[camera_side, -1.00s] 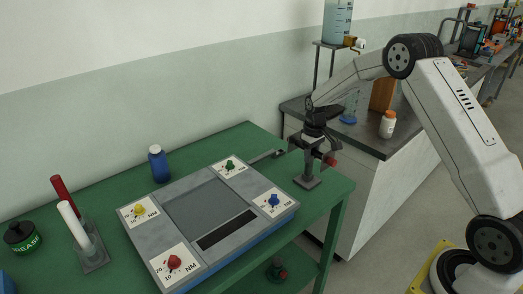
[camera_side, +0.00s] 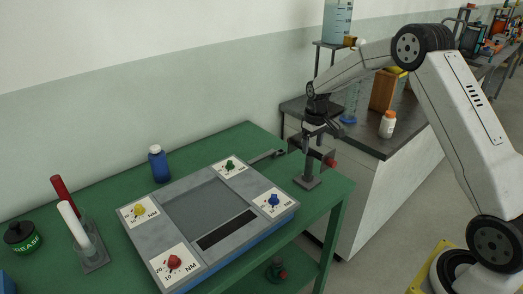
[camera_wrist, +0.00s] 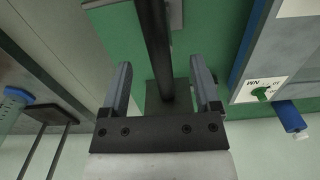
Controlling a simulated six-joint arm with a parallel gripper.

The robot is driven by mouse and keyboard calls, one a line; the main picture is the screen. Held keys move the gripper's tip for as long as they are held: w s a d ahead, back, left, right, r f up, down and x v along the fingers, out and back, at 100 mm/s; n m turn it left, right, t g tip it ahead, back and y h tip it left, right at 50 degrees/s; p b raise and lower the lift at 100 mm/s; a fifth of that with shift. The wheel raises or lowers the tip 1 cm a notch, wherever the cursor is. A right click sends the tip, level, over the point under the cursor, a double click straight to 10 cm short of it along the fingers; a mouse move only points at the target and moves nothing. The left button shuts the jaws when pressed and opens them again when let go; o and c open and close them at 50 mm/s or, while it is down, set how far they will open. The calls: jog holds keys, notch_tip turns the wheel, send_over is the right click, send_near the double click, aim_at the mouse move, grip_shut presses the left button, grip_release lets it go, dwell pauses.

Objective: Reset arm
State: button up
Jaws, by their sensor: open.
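My gripper (camera_side: 318,130) is at the top of a grey upright stand (camera_side: 307,182) with a red knob (camera_side: 330,163), near the right end of the green bench. The wrist view shows my gripper (camera_wrist: 161,68) with its two fingers spread wide. The stand's dark post (camera_wrist: 156,35) shows between the fingers in that view, with gaps on both sides. My gripper is open and holds nothing that I can see. How far the fingertips are from the post's top is unclear in the side view.
A grey panel (camera_side: 182,235) with yellow, green, blue and red knobs lies on the green bench (camera_side: 110,175). A blue bottle (camera_side: 158,167) stands behind it. Red and white rods stand at left. A dark counter (camera_side: 368,138) with a white bottle (camera_side: 387,125) lies beyond the stand.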

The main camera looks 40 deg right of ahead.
jog(key=shift+r, duration=1.9)
jog(key=shift+s+a+r, duration=0.15)
jog(key=shift+s+a, duration=0.1)
jog(key=shift+a, duration=0.25)
jog(key=s+a+t, duration=0.1)
jog(key=s+a, duration=0.7)
jog(key=s, duration=0.3)
jog(key=s+a+t, duration=0.1)
jog(key=s+a, duration=0.7)
jog(key=s, duration=0.3)
jog(key=shift+f+t, duration=0.3)
